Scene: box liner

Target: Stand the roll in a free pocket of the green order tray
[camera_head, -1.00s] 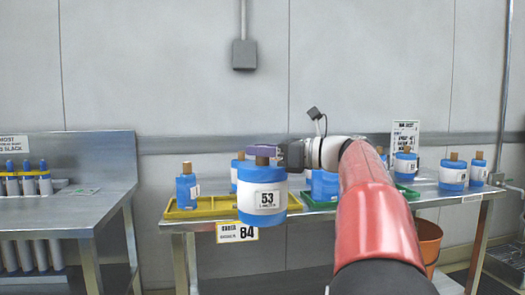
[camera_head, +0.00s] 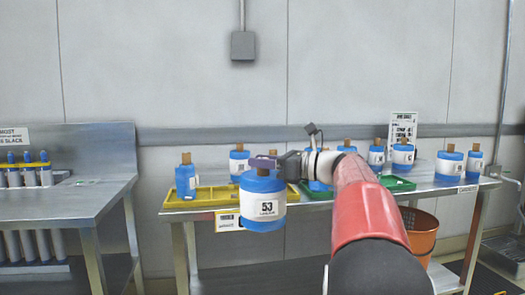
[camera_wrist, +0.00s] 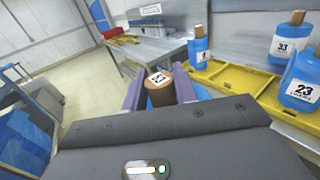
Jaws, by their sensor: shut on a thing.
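The blue roll labelled 53 (camera_head: 263,208) hangs upright in front of the table's front edge. My gripper (camera_head: 276,161) is shut on its brown core top, which also shows between the purple fingers in the wrist view (camera_wrist: 160,90). The green order tray (camera_head: 398,184) lies on the table to the right, partly hidden by my arm.
A yellow tray (camera_head: 212,196) lies left of the green tray, with blue rolls (camera_head: 186,180) standing in it. More rolls (camera_head: 449,165) stand at the table's right. An orange bin (camera_head: 420,232) is below. A steel bench (camera_head: 70,205) stands left, across a gap.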

